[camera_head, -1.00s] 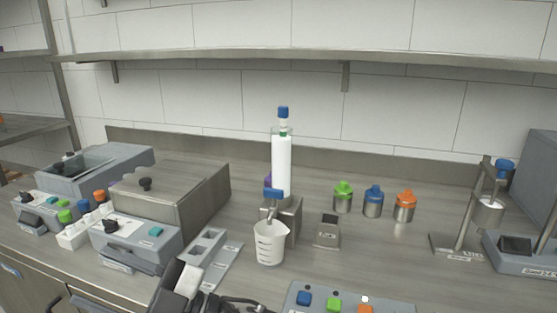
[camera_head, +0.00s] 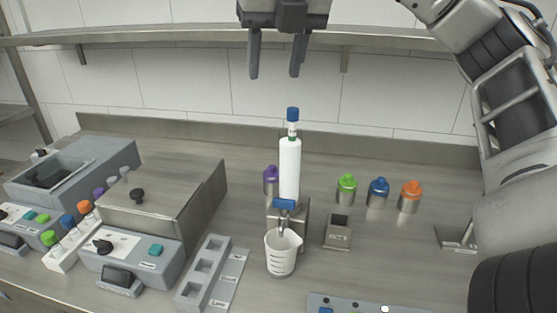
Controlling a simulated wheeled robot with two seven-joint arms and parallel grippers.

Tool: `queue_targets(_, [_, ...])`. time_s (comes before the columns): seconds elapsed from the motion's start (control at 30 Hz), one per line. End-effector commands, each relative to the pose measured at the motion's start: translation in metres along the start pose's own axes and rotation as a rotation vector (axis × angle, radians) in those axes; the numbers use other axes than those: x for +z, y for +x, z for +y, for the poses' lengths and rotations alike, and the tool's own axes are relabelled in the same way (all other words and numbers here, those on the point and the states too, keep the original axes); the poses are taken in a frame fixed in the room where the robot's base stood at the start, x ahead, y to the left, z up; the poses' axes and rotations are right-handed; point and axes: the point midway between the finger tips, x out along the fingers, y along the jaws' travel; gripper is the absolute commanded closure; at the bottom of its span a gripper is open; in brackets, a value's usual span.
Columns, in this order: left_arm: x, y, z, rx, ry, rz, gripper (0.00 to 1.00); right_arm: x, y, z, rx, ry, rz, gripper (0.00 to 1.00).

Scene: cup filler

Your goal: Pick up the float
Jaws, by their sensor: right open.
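A tall white cylinder (camera_head: 290,168) stands upright on a metal stand with a blue tap (camera_head: 284,204). A blue-topped piece with a pale stem and green band, which looks like the float (camera_head: 293,115), stands upright at the cylinder's top. My right gripper (camera_head: 275,74) is open and empty, pointing down, above and slightly left of the blue top in the picture. A clear gap shows between its fingertips and the blue top. My left gripper is out of view.
A white measuring cup (camera_head: 281,253) stands below the tap. Purple (camera_head: 271,180), green (camera_head: 346,188), blue (camera_head: 378,192) and orange (camera_head: 411,196) capped containers stand nearby. A metal shelf (camera_head: 390,39) runs along the wall behind. Grey machines fill the left counter.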

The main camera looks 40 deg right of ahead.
Motion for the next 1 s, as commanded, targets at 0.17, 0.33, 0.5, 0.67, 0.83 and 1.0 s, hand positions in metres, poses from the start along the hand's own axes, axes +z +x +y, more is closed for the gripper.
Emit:
queue_targets(0.17, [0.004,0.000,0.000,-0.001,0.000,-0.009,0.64,0.009,-0.025,-0.038,-0.082,0.122,-0.061,0.53])
queue_targets(0.33, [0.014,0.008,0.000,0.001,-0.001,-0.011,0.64,0.009,0.003,-0.044,-0.094,0.133,-0.061,0.53])
queue_targets(0.5, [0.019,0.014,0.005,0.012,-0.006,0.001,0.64,0.011,0.042,-0.046,-0.091,0.130,-0.060,0.53])
queue_targets(0.67, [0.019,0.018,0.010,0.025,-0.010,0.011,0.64,0.013,0.068,-0.049,-0.089,0.128,-0.063,0.53])
queue_targets(0.83, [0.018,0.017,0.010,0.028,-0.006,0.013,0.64,0.016,0.077,-0.050,-0.088,0.128,-0.066,0.53])
queue_targets(1.0, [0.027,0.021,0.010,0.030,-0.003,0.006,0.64,0.016,0.097,-0.054,-0.089,0.128,-0.062,0.53])
